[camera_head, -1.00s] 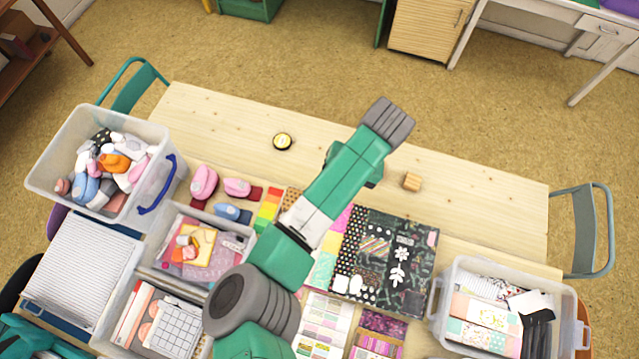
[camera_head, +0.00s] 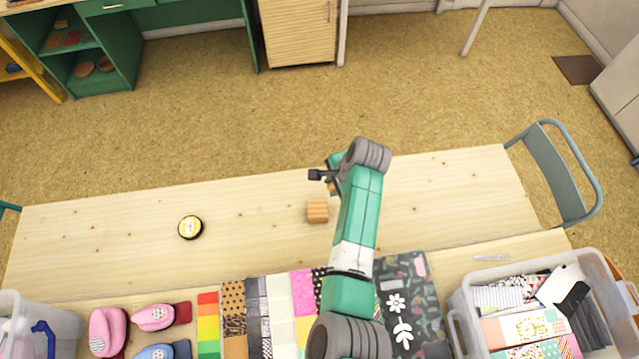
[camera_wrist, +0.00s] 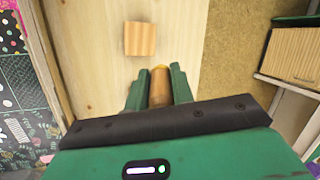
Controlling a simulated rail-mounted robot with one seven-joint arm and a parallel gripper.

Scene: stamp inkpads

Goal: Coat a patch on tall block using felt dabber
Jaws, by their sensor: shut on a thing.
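The tall block (camera_head: 317,211) is a small light-wood block on the table, left of my arm in the head view. In the wrist view the block (camera_wrist: 140,39) lies ahead of my gripper, slightly left, apart from it. My gripper (camera_wrist: 157,84) is shut on the felt dabber (camera_wrist: 160,88), a brown cylinder with a yellowish end pointing away from the palm. In the head view my gripper (camera_head: 325,180) is beyond the block and mostly hidden by my wrist. I see no clear coating on the block.
The wooden table (camera_head: 100,230) is clear around the block and inkpad. Patterned papers (camera_head: 410,300), pink punches (camera_head: 110,330) and a clear bin (camera_head: 460,320) line the near side. A chair (camera_head: 555,175) stands at the right end.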

